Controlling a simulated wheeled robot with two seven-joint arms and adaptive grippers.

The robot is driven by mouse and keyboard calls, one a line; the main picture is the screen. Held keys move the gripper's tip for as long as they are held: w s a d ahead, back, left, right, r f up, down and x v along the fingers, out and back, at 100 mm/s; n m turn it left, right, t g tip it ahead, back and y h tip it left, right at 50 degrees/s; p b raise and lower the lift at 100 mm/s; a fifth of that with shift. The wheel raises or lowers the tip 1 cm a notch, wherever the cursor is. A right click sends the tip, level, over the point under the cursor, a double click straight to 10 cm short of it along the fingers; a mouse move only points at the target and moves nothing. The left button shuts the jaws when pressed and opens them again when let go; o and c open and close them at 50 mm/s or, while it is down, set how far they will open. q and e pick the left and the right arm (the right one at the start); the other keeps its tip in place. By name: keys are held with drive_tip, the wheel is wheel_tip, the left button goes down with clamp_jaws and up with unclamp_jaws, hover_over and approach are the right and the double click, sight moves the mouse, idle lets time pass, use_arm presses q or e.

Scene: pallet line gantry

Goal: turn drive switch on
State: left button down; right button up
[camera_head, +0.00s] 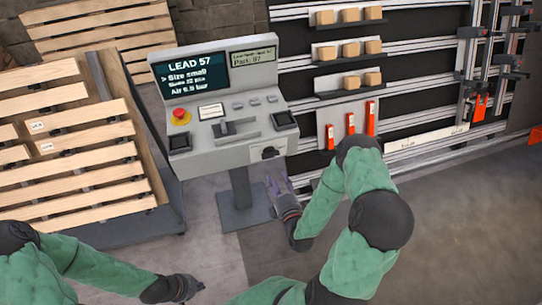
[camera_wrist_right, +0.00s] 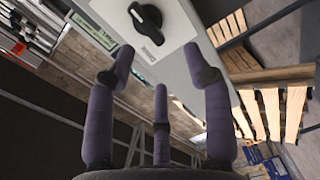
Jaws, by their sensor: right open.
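The drive switch (camera_head: 270,152) appears to be the black rotary knob on the front face of the grey control console (camera_head: 222,162), at its lower right. In the right wrist view the knob (camera_wrist_right: 147,20) is near the top, its grip bar slanted, with a small label beside it. My right gripper (camera_head: 278,187) is just below the knob in the head view. In the wrist view its three purple fingers (camera_wrist_right: 160,65) are spread and empty, apart from the knob. My left gripper (camera_head: 187,288) hangs low at the bottom of the head view, away from the console; its fingers are unclear.
The console carries a screen (camera_head: 188,75), a red emergency button (camera_head: 181,114) and a lever (camera_head: 226,128). Slatted wooden pallets (camera_head: 70,140) stand left. A rack with small boxes (camera_head: 350,50) and red-orange clamps (camera_head: 370,115) stands right. Floor is clear at lower right.

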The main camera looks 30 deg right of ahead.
sight(271, 156)
drive_tip(key=shift+n+t, duration=0.3)
drive_tip(key=shift+n, duration=0.1)
drive_tip(key=x, duration=0.3)
drive_tip(key=d+b+x, duration=0.1)
drive_tip(key=x, duration=0.3)
drive_tip(key=r+x, duration=0.1)
drive_tip(key=x, duration=0.2)
drive_tip(key=shift+d+b, duration=0.2)
drive_tip(key=shift+b, duration=0.1)
clamp_jaws()
